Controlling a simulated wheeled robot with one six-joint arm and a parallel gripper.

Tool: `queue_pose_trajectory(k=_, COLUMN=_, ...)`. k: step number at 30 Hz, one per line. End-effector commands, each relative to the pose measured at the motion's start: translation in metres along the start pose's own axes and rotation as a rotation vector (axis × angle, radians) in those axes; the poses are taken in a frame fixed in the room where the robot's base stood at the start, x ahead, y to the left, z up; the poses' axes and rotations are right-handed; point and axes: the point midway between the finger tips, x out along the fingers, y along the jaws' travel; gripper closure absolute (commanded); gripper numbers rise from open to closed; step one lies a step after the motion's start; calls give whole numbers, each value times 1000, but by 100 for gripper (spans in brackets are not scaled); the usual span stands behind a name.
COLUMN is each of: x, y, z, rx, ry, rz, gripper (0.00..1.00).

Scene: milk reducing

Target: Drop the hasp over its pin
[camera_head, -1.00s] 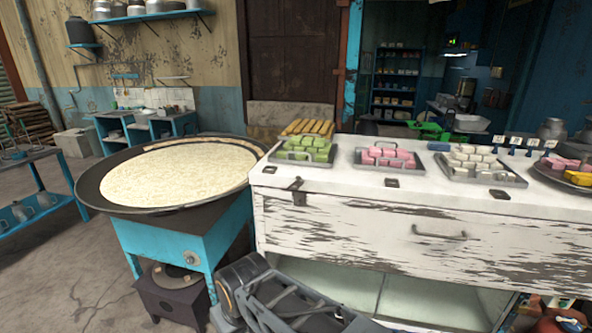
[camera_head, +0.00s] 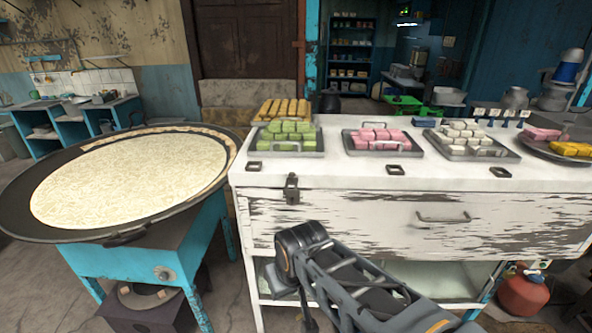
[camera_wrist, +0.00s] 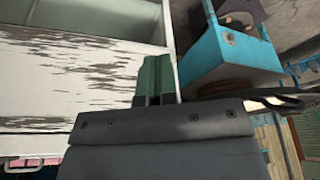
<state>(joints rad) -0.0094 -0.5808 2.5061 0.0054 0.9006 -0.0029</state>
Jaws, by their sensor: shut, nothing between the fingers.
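The hasp (camera_head: 291,188) is a small dark metal fitting at the top left of the white counter's front, by the edge of its lid. Its pin is too small to tell apart, and I cannot tell whether the hasp sits over it. In the head view my arm is low in front of the counter, below and right of the hasp, with the gripper out of sight there. In the wrist view my gripper (camera_wrist: 155,66) is shut and empty, its greenish fingers together, apart from the counter front (camera_wrist: 70,75). I cannot make out the hasp in that view.
A wide black pan (camera_head: 30,228) of pale food stands on a blue stand (camera_head: 140,262) left of the counter. Trays of green (camera_head: 287,132), pink (camera_head: 374,136) and white (camera_head: 466,134) sweets sit on the countertop. A drawer handle (camera_head: 443,218) sticks out from the front.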

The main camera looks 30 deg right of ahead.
Motion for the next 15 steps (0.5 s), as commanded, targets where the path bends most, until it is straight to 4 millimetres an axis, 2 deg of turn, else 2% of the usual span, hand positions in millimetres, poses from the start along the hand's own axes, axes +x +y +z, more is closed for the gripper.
queue_pose_trajectory(k=5, x=0, y=0, z=0, rx=0, ry=0, rz=0, gripper=100)
queue_pose_trajectory(k=8, x=-8, y=1, z=-9, rx=12, ry=-2, rz=3, gripper=100)
queue_pose_trajectory(k=11, x=-30, y=6, z=-36, rx=47, ry=-13, rz=12, gripper=100)
queue_pose_trajectory(k=15, x=-77, y=21, z=-99, rx=141, ry=-43, rz=34, gripper=100)
